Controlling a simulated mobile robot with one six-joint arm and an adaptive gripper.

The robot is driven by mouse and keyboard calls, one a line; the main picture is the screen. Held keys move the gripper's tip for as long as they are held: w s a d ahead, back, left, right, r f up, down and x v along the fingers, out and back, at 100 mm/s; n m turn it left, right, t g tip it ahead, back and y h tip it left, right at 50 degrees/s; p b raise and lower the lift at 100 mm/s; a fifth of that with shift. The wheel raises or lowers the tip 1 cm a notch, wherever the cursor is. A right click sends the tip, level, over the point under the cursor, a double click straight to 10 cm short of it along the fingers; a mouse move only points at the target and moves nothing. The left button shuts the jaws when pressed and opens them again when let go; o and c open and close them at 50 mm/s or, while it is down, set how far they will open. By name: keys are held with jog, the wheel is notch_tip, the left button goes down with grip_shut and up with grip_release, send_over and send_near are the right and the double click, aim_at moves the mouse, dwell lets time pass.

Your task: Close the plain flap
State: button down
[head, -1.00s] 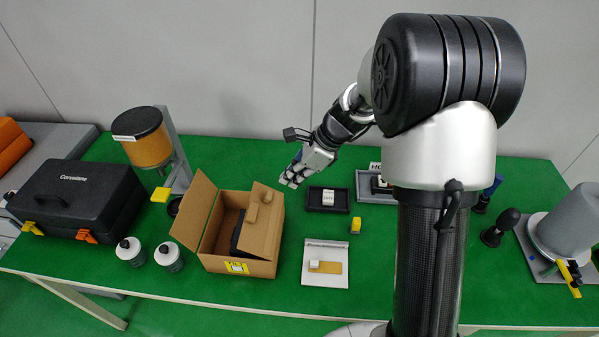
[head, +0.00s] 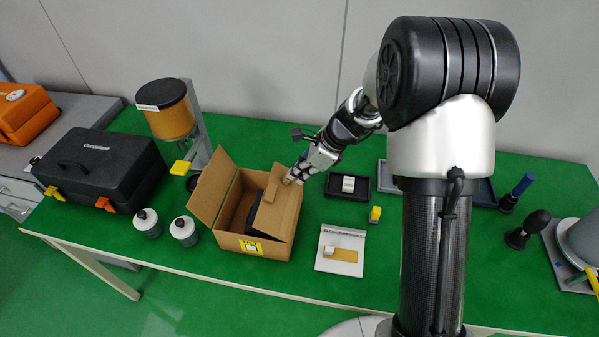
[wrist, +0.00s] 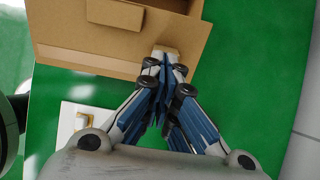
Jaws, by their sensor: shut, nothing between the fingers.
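An open cardboard box (head: 272,247) stands on the green table, left of my column. Its left flap (head: 212,184) has a plain face and stands up, leaning outward. Its right flap (head: 284,212) carries a small raised cardboard block and slants over the right part of the opening. The box also shows at the top of the wrist view (wrist: 75,57). My gripper (head: 290,180) is shut and empty at the box's back right corner, by the right flap. In the wrist view its fingertips (wrist: 163,62) overlap the box edge; I cannot tell whether they touch it.
A dark object (head: 254,207) sits inside the box. An orange canister (head: 170,115) on a stand is behind left. A black tray (head: 334,187) and a white plate (head: 328,263) lie to the right.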

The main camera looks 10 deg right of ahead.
aim_at(283, 179)
jog(key=shift+w+a+r+h+p, duration=0.15)
jog(key=shift+a+h+p, duration=0.4)
jog(key=shift+p, duration=2.2)
jog(key=p, duration=0.1)
jog(key=h+p, duration=0.1)
jog(key=p, duration=0.1)
jog(key=shift+w+a+g, duration=0.1)
jog(key=shift+a+g, duration=0.15)
jog(key=shift+g, duration=0.15)
jog(key=shift+w+a+f+p, duration=0.1)
jog(key=shift+a+f+p, duration=0.1)
jog(key=shift+p, duration=0.65)
jog(key=shift+w+a+f+p, duration=0.25)
jog(key=shift+a+f+p, duration=0.3)
jog(key=shift+a, duration=0.25)
jog(key=shift+s+d, duration=0.25)
jog(key=shift+d, duration=0.55)
jog(key=shift+r, duration=0.1)
